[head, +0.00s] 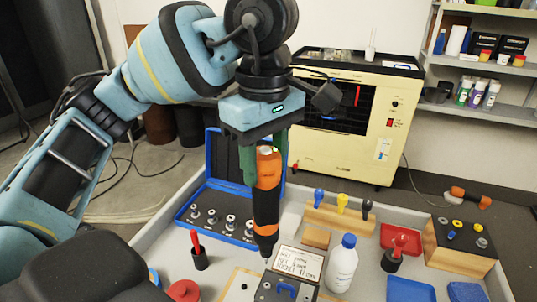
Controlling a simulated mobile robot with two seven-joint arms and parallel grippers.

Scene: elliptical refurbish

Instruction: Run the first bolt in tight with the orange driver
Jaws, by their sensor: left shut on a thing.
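My left gripper (262,140) is shut on the orange and black driver (267,168), between green fingers. The driver hangs upright with its black nose pointing down. Its nose is just above or beside the dark plate with a blue handle (268,290) at the bottom edge of the head view. I cannot tell whether the tip touches anything. The first bolt is not clearly visible. My right gripper is not in view.
A blue case (188,213) with several sockets lies open behind the driver. A white bottle (342,266), a label card (298,262) and a red tray (401,236) are to the right. A wooden block (455,264) stands far right. A red-handled tool (198,252) stands left.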

